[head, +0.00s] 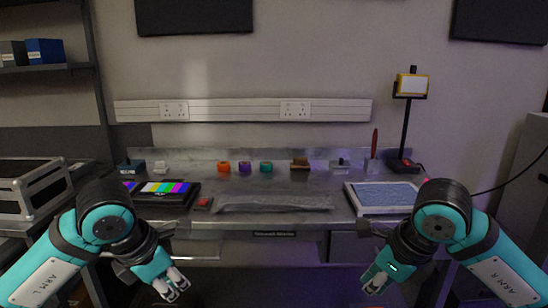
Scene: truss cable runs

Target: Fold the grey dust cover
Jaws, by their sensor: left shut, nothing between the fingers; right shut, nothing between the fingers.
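The grey dust cover (272,203) appears to be the long, low, crumpled grey strip along the front of the metal bench, in the middle of the head view. It is close in colour to the bench top, so its edges and folds are hard to make out. My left gripper (174,289) is shut and empty, below and in front of the bench, left of the cover. My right gripper (375,284) is shut and empty, below and in front of the bench, right of the cover. Neither gripper touches the cover.
On the metal bench (285,185), a screen with colour bars (164,190) lies left of the cover and a white-rimmed tray (348,199) lies right. Orange (224,167), purple (244,167) and teal (266,167) rolls stand behind. A lamp stand (405,130) rises at back right.

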